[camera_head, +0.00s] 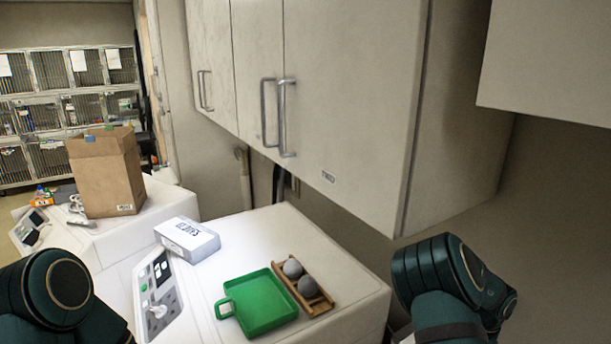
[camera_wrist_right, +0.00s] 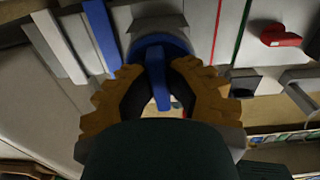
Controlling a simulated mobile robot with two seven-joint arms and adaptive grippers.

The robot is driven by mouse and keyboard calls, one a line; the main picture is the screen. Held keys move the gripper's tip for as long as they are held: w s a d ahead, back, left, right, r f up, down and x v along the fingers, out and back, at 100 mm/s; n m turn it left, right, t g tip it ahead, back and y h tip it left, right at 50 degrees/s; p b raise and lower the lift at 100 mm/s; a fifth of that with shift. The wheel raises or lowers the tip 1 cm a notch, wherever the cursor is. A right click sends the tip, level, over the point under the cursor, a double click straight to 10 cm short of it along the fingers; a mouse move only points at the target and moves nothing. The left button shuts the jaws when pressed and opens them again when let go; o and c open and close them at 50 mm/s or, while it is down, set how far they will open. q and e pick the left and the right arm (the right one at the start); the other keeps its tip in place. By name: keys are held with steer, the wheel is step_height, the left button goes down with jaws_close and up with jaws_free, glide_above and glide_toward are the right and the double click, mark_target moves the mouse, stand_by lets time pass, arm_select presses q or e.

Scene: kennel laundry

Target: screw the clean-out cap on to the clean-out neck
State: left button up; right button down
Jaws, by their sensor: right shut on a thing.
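In the right wrist view, my right gripper (camera_wrist_right: 157,85) has tan, ridged fingers closed on the upright grip bar of a blue round cap (camera_wrist_right: 160,48), which I take to be the clean-out cap. The cap's disc shows as a blue arc beyond the fingertips, against a pale grey part. The clean-out neck is not clearly visible, and I cannot tell whether the cap touches it. In the head view, both my arms show only as dark green links at the lower corners. My left gripper is in neither view.
The right wrist view shows a red handle (camera_wrist_right: 281,36) and a blue strip (camera_wrist_right: 102,33) nearby. In the head view, a green tray (camera_head: 262,304), a wooden rack (camera_head: 318,304) with grey balls and a white box (camera_head: 187,238) sit on a machine. Cabinets (camera_head: 345,110) hang above.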

steer(key=shift+s+a+f+m, duration=0.2)
steer(key=shift+f+m, duration=0.2)
steer(key=c, duration=0.8)
jaws_free()
steer(key=shift+r, duration=0.1)
steer(key=shift+w+d+r, duration=0.1)
steer(key=shift+w+r, duration=0.05)
steer(key=shift+r, duration=0.5)
steer(key=shift+w+r, duration=0.1)
steer(key=shift+r, duration=3.9)
steer(key=shift+d, duration=0.1)
